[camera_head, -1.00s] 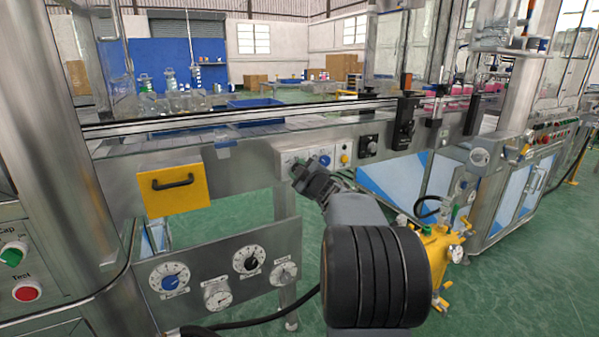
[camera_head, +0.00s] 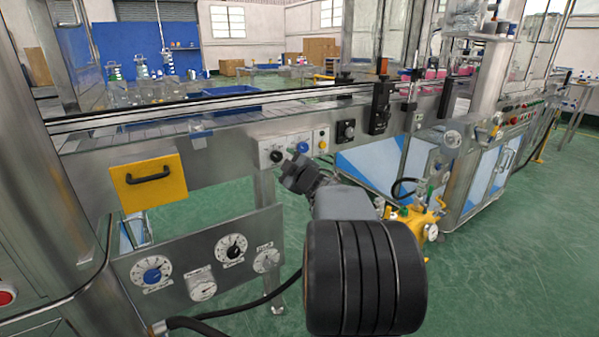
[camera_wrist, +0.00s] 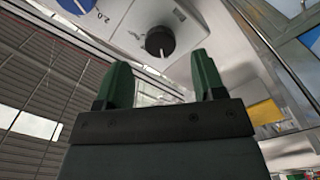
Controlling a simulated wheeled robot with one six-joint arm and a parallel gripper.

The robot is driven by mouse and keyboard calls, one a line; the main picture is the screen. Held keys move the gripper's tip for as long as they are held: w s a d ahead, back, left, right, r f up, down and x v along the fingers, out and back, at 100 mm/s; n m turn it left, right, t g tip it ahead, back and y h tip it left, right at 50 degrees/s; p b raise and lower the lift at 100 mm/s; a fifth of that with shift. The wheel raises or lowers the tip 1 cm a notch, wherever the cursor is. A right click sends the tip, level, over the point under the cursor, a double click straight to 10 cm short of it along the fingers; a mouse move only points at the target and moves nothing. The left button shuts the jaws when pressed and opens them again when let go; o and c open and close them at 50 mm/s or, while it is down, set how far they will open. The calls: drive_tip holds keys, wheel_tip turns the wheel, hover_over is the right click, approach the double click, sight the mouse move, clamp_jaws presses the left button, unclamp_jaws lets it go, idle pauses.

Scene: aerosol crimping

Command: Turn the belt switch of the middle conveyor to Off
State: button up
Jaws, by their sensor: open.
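The switch panel (camera_head: 293,149) on the side of the conveyor carries a black rotary knob (camera_head: 276,156), a blue knob (camera_head: 302,147) and a yellow push button (camera_head: 322,145). My gripper (camera_head: 287,171) is just below and in front of the black knob. In the wrist view, the black knob (camera_wrist: 158,42) lies beyond the gap between my green fingertips (camera_wrist: 163,72), which are apart and empty. Part of the blue knob (camera_wrist: 77,5) shows at the top left with a 2.0 mark.
A yellow drawer (camera_head: 149,182) with a black handle is left of the panel. A lower plate with dials (camera_head: 210,262) hangs beneath it. A yellow pump unit (camera_head: 415,217) stands on the floor to the right. Black boxes (camera_head: 381,107) stick out along the conveyor rail.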

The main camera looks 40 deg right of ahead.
drive_tip(key=s+a+p, duration=0.1)
drive_tip(key=s, duration=0.7)
drive_tip(key=shift+s+p, duration=0.4)
drive_tip(key=shift+a, duration=0.1)
